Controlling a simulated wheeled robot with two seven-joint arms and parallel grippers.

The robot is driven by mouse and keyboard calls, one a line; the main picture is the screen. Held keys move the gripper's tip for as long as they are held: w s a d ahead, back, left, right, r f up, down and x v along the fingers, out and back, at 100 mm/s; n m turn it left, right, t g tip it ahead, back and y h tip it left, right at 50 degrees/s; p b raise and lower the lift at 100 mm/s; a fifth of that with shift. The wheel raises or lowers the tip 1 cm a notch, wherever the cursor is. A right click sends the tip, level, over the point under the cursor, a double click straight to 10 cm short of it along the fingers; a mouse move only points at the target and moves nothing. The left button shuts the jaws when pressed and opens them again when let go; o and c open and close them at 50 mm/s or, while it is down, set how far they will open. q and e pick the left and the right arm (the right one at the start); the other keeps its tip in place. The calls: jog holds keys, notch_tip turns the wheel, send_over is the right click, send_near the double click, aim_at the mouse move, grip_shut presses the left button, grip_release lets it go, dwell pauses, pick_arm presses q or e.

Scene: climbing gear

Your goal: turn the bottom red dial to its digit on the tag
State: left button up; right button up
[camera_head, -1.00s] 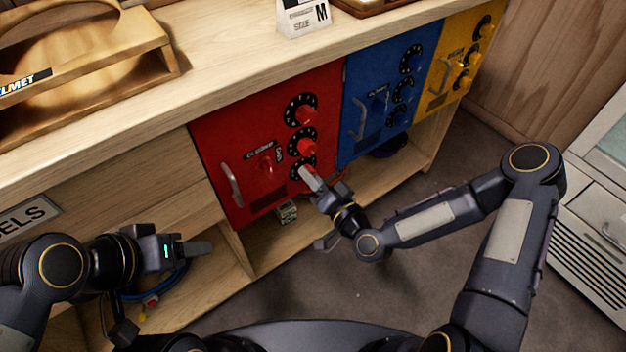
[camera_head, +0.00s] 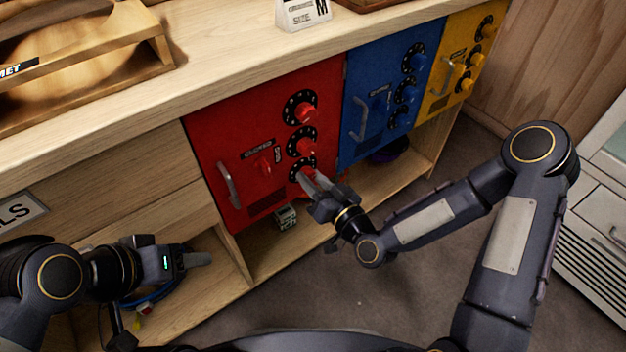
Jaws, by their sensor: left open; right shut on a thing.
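The red locker door (camera_head: 224,153) has three red dials in a column on its right side. The top dial (camera_head: 305,112) and the middle dial (camera_head: 306,147) are in clear view. The bottom red dial (camera_head: 305,173) is partly hidden by my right gripper (camera_head: 313,180), whose fingers are shut on it. Its digit cannot be read. My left gripper (camera_head: 196,260) is open and empty, low at the left, away from the door.
A blue door (camera_head: 350,150) and a yellow door (camera_head: 436,103) with their own dials stand to the right. The red door's handle (camera_head: 229,186) sticks out at its left. A wooden helmet tray (camera_head: 120,75) and a size card (camera_head: 300,14) stand on the counter.

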jog(key=o, duration=1)
jog(key=shift+c, duration=0.2)
jog(key=v, duration=0.8)
jog(key=shift+w, duration=0.1)
